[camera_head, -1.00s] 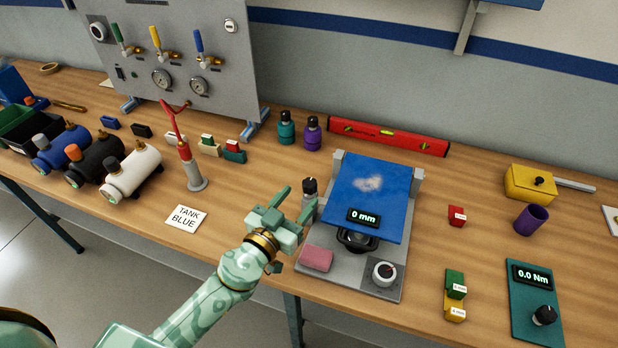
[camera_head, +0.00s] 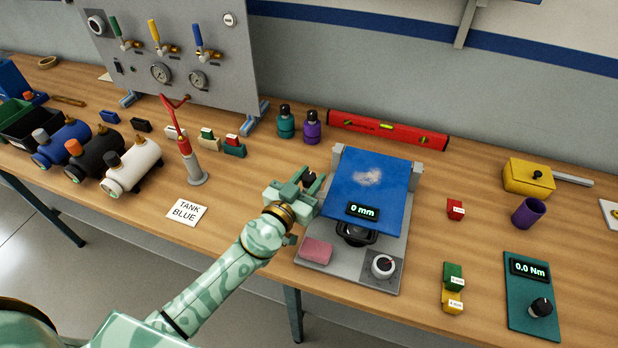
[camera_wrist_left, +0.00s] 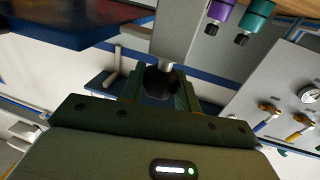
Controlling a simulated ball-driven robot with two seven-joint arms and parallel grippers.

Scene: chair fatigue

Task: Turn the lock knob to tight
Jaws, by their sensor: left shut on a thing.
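Any marking on the knob is too small or hidden to read. My right gripper is in neither view.
Teal (camera_head: 286,122) and purple (camera_head: 312,128) bottles stand behind.

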